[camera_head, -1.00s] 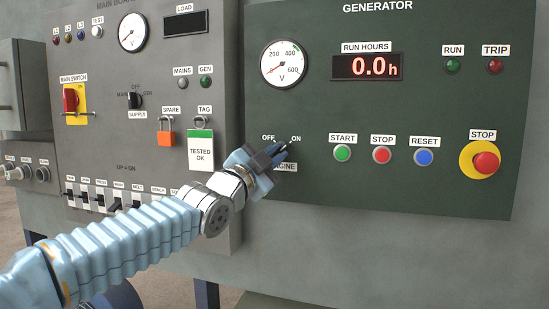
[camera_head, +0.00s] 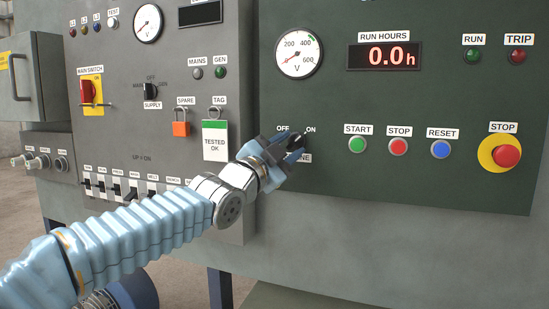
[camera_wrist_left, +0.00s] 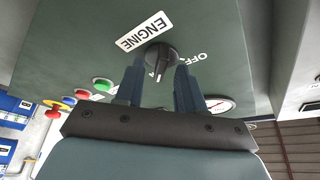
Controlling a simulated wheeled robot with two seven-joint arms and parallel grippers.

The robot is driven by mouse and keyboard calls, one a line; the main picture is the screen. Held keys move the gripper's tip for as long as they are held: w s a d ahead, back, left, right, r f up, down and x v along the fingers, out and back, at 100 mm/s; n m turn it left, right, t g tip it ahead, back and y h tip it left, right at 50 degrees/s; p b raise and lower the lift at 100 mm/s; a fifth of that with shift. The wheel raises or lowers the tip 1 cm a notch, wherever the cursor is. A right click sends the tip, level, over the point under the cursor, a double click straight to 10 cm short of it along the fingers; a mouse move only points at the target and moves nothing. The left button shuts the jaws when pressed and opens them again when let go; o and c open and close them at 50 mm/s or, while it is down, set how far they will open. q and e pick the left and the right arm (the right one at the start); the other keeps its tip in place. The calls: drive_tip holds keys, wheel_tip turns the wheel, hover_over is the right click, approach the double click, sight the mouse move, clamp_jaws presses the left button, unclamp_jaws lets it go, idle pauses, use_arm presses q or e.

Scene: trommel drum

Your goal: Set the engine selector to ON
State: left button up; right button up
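The engine selector (camera_wrist_left: 160,60) is a dark round knob with a raised grip on the green generator panel. In the left wrist view it sits between the two blue fingers of my left gripper (camera_wrist_left: 158,88), with the ENGINE label above it and the partly covered OFF label to its right. The gripper is open, with a finger on each side of the knob and small gaps showing. The knob's grip points down the picture, away from ENGINE; its exact setting is hard to tell. In the head view my left gripper (camera_head: 289,147) hides most of the knob below OFF and ON.
To the right are the green START (camera_head: 357,145), red STOP (camera_head: 399,146) and blue RESET (camera_head: 440,149) buttons and a red emergency stop (camera_head: 507,155) on yellow. The run lamp (camera_head: 473,55) looks unlit. Two padlocks and a tag (camera_head: 215,140) hang on the grey panel at left.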

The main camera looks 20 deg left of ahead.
use_arm(q)
drive_tip(key=b+v, duration=0.1)
drive_tip(key=v, duration=1.2)
drive_tip(key=shift+f, duration=0.15)
drive_tip(key=shift+s, duration=0.1)
